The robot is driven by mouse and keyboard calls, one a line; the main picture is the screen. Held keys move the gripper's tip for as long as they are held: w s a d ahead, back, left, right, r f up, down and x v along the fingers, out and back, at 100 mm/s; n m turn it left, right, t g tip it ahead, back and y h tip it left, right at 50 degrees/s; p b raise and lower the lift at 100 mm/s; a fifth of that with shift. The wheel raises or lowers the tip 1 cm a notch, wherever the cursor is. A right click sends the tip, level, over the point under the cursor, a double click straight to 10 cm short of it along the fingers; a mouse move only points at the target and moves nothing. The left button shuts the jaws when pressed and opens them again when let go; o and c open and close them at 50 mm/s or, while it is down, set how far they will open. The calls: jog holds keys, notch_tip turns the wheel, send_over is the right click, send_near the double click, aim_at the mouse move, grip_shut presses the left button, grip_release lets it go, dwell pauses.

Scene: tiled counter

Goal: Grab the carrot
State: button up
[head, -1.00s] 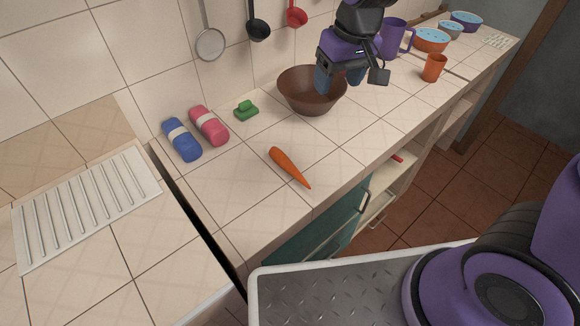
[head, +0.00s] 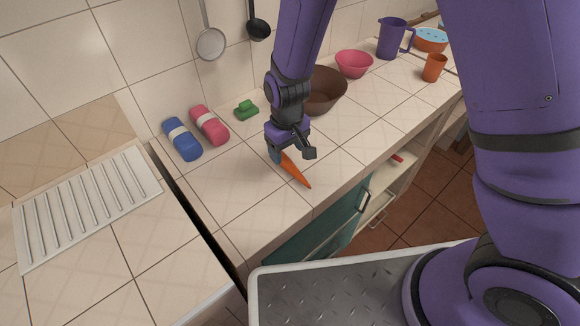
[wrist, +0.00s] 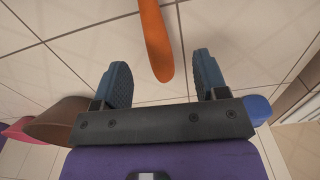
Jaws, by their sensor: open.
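The orange carrot (head: 296,174) lies on the tiled counter near its front edge. My gripper (head: 286,155) is over its thicker end and hides that part in the head view. In the wrist view, my gripper (wrist: 163,80) is open, with one blue-grey finger on each side. No contact with the fingers shows. The exact height above the carrot cannot be told.
A brown bowl (head: 326,92) stands behind my gripper, with a pink bowl (head: 354,64) beyond it. A green object (head: 246,110), pink bundle (head: 209,125) and blue bundle (head: 182,139) lie to the left. Counter around the carrot is clear.

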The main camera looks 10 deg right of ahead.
aim_at(290, 164)
jog(key=shift+d+f, duration=0.15)
jog(key=shift+f, duration=1.4)
jog(key=shift+d+f, duration=0.15)
jog(key=shift+f, duration=1.35)
jog(key=c, duration=1)
